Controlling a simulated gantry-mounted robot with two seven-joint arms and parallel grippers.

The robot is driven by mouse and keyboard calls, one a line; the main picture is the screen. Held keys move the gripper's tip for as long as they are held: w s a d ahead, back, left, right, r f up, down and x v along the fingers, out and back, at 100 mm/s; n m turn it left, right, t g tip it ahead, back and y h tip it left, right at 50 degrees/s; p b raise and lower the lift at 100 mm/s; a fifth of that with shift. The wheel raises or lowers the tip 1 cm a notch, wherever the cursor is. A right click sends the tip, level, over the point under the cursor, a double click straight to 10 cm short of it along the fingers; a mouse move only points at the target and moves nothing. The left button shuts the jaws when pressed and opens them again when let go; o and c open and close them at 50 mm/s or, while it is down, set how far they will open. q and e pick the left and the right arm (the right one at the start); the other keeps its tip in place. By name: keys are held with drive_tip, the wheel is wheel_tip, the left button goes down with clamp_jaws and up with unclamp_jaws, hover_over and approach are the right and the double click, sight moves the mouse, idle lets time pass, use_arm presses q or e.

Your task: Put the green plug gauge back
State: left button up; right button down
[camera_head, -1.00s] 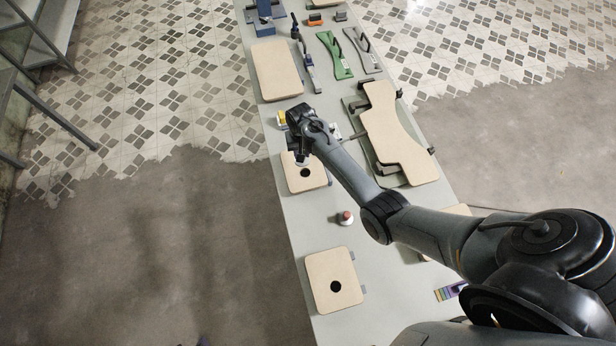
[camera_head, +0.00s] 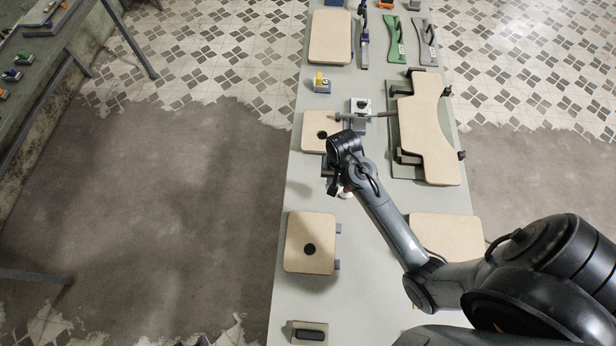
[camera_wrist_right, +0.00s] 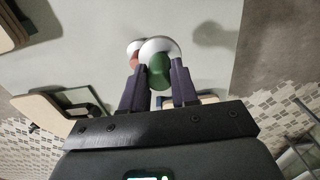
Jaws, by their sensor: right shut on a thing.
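My right gripper (camera_wrist_right: 158,95) is shut on the green plug gauge, holding it by its green part. In the right wrist view the green plug gauge (camera_wrist_right: 159,72) shows a green end and a white round part beyond it. A similar gauge with a red part (camera_wrist_right: 135,60) stands just behind it. In the head view my right gripper (camera_head: 334,188) hangs over the table between two boards with round holes, and the green gauge cannot be made out there. A whitish piece (camera_head: 346,194) shows beside the gripper. My left gripper is not in view.
Holed boards lie above (camera_head: 311,140) and below (camera_head: 296,258) the gripper on the long table (camera_head: 375,300). A metal fixture (camera_head: 360,122) and a curved board on a stand (camera_head: 424,140) are close by. The table's left edge is near.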

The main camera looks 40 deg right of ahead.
drive_tip(key=shift+w+a+f, duration=0.25)
drive_tip(key=shift+w+f, duration=1.5)
drive_tip(key=shift+w, duration=0.05)
drive_tip(key=shift+w+a+f, duration=0.3)
drive_tip(key=shift+w+f, duration=1.45)
drive_tip(key=shift+w+a+f, duration=0.25)
drive_tip(key=shift+w+f, duration=1.5)
drive_tip(key=shift+w, duration=0.05)
drive_tip(key=shift+f, duration=0.2)
drive_tip(key=c, duration=0.9)
unclamp_jaws()
drive_tip(key=shift+o, duration=0.2)
